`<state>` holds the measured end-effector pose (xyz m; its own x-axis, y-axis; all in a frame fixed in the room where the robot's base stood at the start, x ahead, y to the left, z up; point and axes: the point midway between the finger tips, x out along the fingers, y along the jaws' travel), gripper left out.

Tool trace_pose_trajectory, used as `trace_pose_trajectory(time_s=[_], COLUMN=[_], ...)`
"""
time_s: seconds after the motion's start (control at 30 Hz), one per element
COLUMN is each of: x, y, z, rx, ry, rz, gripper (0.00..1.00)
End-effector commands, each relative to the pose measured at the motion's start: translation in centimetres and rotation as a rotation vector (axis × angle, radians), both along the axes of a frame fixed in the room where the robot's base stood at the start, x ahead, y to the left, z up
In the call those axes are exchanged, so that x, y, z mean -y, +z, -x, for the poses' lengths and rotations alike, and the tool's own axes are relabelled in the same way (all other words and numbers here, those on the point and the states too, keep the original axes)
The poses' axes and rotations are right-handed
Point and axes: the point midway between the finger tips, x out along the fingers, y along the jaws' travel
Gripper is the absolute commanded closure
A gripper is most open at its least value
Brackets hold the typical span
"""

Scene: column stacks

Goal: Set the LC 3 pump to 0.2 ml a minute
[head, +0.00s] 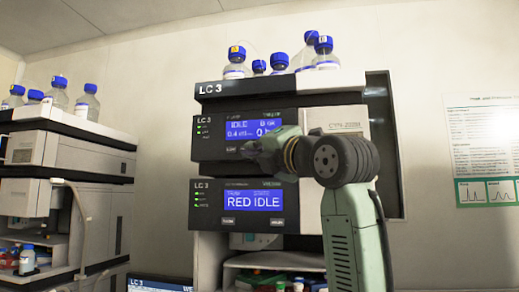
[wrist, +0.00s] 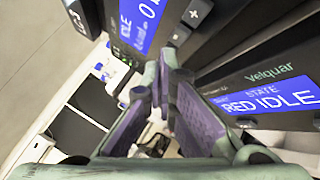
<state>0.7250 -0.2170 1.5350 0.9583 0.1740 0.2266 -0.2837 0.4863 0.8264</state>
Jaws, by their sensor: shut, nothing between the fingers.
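The LC 3 pump module (head: 212,148) is the upper dark panel of the middle stack in the head view. Its blue screen (head: 240,128) reads IDLE and what looks like 0.4 ml; my arm covers its right part. In the wrist view the screen (wrist: 140,22) is cut off at the top, showing IDLE and a 0. A plus button (wrist: 196,13) is beside it, with another button (wrist: 179,36) below. My gripper (head: 246,149) is shut and empty, in front of the panel's lower edge. Its fingertips also show in the wrist view (wrist: 162,62); I cannot tell whether they touch.
Below is a second LC 3 module whose screen (head: 253,199) reads RED IDLE. Blue-capped bottles (head: 326,58) stand on the stack. Another stack (head: 60,150) stands at left. A poster (head: 482,150) hangs on the right wall.

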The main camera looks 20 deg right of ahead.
Motion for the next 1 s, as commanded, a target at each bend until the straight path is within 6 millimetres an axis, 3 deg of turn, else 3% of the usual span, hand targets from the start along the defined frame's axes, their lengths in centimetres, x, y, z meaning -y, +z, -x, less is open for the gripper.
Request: trace_pose_trajectory(time_s=[1.0], x=[0.50], y=[0.01], z=[-0.76], rx=[0.000], ry=[0.000], rz=[0.000], gripper=[1.00])
